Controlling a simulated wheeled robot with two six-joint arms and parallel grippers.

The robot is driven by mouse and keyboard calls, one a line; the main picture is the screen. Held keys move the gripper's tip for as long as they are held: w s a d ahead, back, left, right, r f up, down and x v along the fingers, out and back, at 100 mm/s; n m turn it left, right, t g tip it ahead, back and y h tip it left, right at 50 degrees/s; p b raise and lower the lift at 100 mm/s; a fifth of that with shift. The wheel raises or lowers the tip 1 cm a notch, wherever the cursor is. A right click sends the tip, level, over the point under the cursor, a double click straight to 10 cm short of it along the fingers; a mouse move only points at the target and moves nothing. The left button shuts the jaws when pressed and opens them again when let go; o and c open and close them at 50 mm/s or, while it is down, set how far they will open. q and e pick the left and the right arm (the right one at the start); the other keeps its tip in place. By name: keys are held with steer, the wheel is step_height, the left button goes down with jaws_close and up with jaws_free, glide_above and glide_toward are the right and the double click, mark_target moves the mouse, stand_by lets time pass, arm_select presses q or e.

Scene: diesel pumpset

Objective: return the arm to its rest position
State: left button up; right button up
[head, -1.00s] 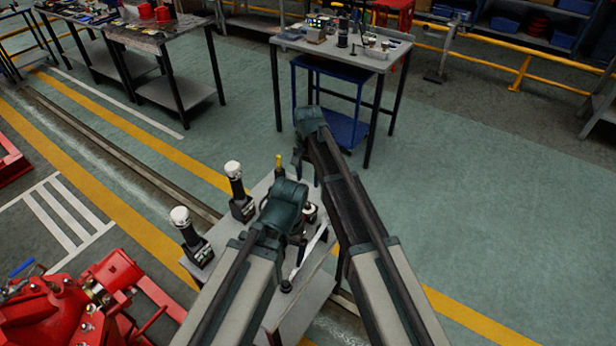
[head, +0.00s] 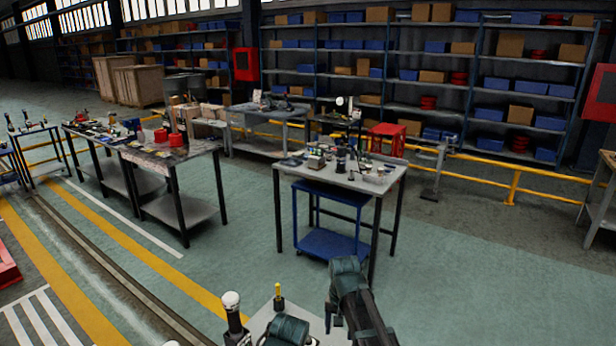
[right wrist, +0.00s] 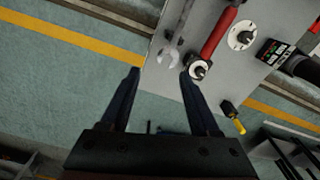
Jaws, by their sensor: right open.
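My right arm (head: 355,300) rises from the bottom edge of the head view, right of centre, with its dark teal joint uppermost. In the right wrist view my right gripper (right wrist: 160,75) is open, its two dark fingers apart with nothing between them. It hangs over the edge of a grey work table, with floor beyond. Part of my left arm (head: 288,332) shows at the bottom of the head view; its gripper is out of the picture.
The grey table top (right wrist: 213,88) bears a wrench (right wrist: 172,50), a red-handled tool (right wrist: 218,35), a round flange (right wrist: 242,35) and a black-and-yellow tool (right wrist: 233,117). Another workbench (head: 345,178) with a blue cart (head: 330,245) stands ahead.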

steer(key=s+d+n, duration=0.3)
steer(key=s+d, duration=0.5)
steer(key=s, duration=0.5)
arm_select(q)
step_height(320, 180, down, 2)
steer(key=shift+f+b, duration=0.1)
steer(key=shift+b, duration=0.9)
arm_select(e)
steer(key=s+a+f+n+h, duration=0.1)
steer(key=s+a+n, duration=0.3)
steer(key=a, duration=0.6)
steer(key=shift+s+a+f+g, duration=0.3)
steer(key=shift+s+f, duration=0.15)
steer(key=shift+s, duration=0.45)
arm_select(q)
steer(key=shift+a, duration=0.1)
